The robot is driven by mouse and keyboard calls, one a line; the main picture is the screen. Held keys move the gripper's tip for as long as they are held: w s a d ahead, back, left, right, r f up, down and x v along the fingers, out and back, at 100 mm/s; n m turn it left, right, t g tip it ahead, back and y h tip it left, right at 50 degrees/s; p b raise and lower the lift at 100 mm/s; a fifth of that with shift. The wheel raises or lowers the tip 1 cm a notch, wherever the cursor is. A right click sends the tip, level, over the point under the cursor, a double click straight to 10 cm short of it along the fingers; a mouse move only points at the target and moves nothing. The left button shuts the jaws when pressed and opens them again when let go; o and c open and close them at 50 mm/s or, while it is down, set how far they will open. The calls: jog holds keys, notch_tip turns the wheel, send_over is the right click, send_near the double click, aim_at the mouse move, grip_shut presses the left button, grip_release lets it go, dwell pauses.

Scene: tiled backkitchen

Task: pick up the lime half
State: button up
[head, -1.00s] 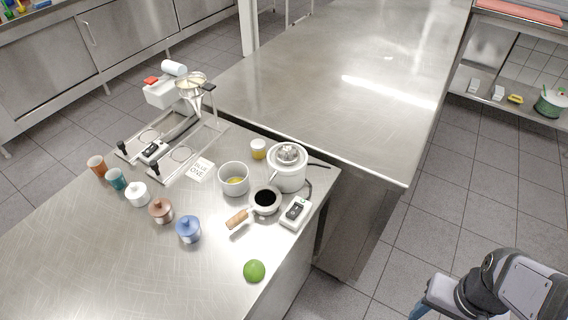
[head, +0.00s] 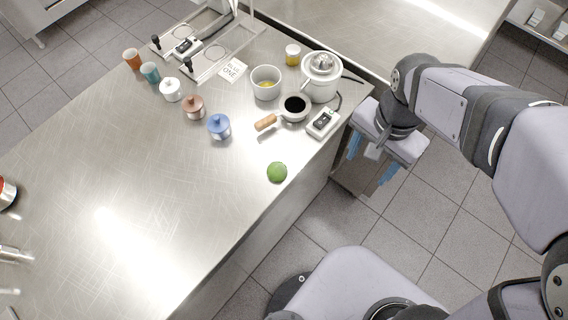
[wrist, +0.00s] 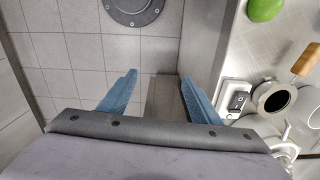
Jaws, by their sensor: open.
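The lime half (head: 277,172) is a green dome on the steel counter near its right edge. It also shows at the top right of the wrist view (wrist: 265,8), partly cut off by the frame edge. My gripper (head: 370,168) is open and empty. It hangs over the floor beyond the counter's right edge, to the right of the lime half and apart from it. Its blue fingers stand wide apart in the wrist view (wrist: 158,92), with only floor and the side of a steel unit between them.
The steel counter (head: 150,190) is bare toward the front left.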

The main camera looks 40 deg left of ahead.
jog(key=s+a+r, duration=0.3)
jog(key=s+a, duration=0.1)
jog(key=a, duration=0.4)
notch_tip(320, 180, up, 2)
jog(key=p, duration=0.1)
send_over(279, 165)
jog(key=shift+s+m, duration=0.1)
jog(key=shift+m, duration=0.3)
jog(key=shift+f+p, duration=1.1)
jog(key=shift+f, duration=2.5)
jog(key=c, duration=1)
